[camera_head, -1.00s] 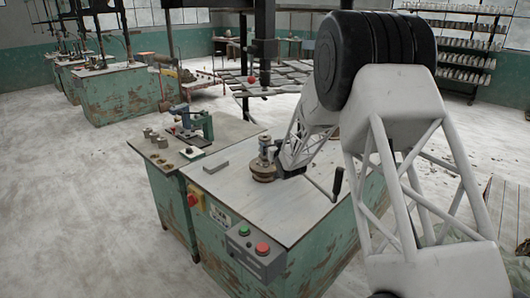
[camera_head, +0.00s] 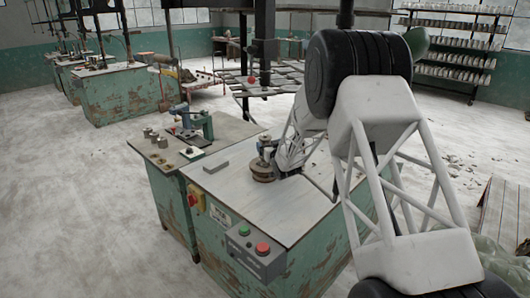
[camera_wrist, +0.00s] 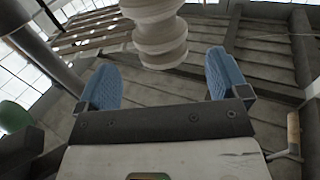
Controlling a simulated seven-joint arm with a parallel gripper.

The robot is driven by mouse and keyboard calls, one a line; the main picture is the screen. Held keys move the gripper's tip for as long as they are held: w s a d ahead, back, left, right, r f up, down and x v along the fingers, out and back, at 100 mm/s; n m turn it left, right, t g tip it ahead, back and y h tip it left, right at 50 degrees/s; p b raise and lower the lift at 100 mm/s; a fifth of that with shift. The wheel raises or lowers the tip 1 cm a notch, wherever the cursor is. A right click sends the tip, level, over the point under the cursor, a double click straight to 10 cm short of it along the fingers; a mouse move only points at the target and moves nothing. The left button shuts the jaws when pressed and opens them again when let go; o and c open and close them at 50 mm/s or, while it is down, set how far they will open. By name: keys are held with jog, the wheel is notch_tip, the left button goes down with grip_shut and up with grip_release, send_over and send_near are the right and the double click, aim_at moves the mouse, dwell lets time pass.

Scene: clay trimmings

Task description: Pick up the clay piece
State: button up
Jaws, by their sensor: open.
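A pale, ridged, rounded piece that looks like clay (camera_wrist: 160,38) shows at the top of the wrist view, cut off by the frame edge. My gripper (camera_wrist: 160,68) is open, its two blue fingers spread wide apart. The piece appears between and beyond the fingertips, with a visible gap to each finger. In the head view my arm's end is over the workbench top, beside a brownish round object (camera_head: 262,172). My arm and its small size there make the fingers hard to make out.
The bench top (camera_head: 230,200) is mostly clear, with a flat grey bar (camera_head: 216,167) left of the round object. A control box with buttons (camera_head: 256,250) is on its front.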

jog(key=shift+w, duration=0.25)
jog(key=shift+a, duration=0.1)
jog(key=shift+x, duration=2.6)
jog(key=shift+a, duration=0.1)
jog(key=shift+r, duration=0.1)
grip_shut()
jog(key=shift+r, duration=0.2)
